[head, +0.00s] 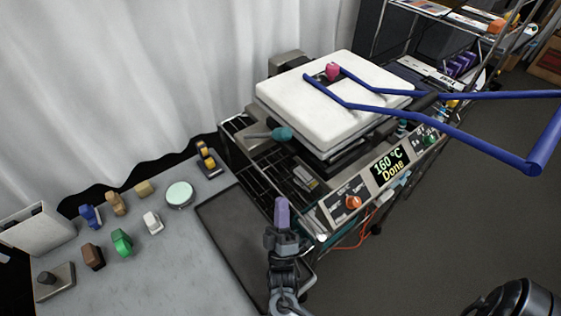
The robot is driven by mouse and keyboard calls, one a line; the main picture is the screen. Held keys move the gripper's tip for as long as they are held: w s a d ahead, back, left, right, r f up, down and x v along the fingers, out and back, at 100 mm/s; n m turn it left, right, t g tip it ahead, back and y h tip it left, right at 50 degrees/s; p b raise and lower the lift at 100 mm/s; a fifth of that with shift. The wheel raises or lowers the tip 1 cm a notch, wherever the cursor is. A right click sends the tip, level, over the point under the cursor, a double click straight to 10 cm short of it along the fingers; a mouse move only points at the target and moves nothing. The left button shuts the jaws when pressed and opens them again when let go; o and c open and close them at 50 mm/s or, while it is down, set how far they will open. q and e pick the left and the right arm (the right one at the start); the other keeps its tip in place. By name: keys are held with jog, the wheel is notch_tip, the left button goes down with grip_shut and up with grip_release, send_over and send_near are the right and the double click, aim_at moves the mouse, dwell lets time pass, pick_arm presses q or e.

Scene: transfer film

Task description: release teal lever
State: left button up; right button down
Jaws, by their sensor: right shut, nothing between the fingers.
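The teal lever (282,133) has a rounded teal knob on a grey handle. It sticks out at the left side of the heat press, just below the white upper platen (335,108). My right gripper (282,205), with purple fingertips, is shut and empty. It shows in front of the press's wire rack, lower in the picture than the teal knob and clearly apart from it. My left gripper is not in view.
A blue bar handle (440,120) extends right from the press. The front panel display (389,165) reads 160 °C Done, beside an orange knob (353,202). A grey table (190,245) at left holds several small coloured objects. A metal shelf (440,12) stands behind right.

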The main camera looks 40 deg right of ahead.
jog(key=shift+w+f, duration=0.1)
jog(key=shift+f, duration=0.05)
dwell(0.4)
jog(key=x, duration=1.4)
